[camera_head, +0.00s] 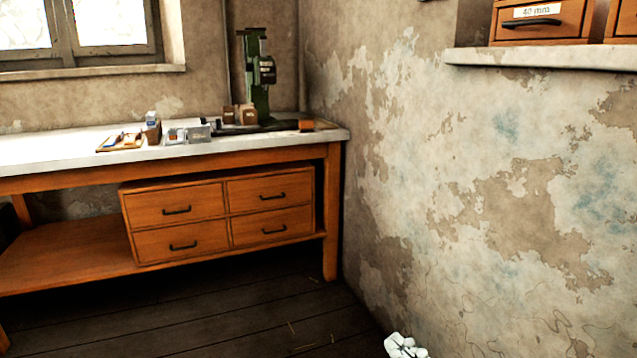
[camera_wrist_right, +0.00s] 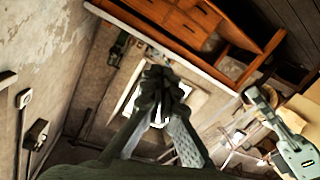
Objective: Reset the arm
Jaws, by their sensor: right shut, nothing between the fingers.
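My right gripper (camera_wrist_right: 163,80) shows in the right wrist view with its dark fingers together and nothing between them. In the head view only a small white part of my right arm (camera_head: 405,346) shows at the bottom edge. It is in front of the bench, low beside the right wall, and touches nothing that I can see. The green handwheel press (camera_head: 258,75) stands upright at the back right of the workbench. Its handwheel is too small to make out clearly. My left gripper is not in view.
The white-topped workbench (camera_head: 60,152) runs along the back wall, with a wooden drawer unit (camera_head: 178,210) below. Small boxes (camera_head: 239,115) and a tray (camera_head: 122,142) lie on top. A shelf (camera_head: 540,57) with a labelled drawer box (camera_head: 540,22) juts from the right wall. The floor (camera_head: 250,325) in front is clear.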

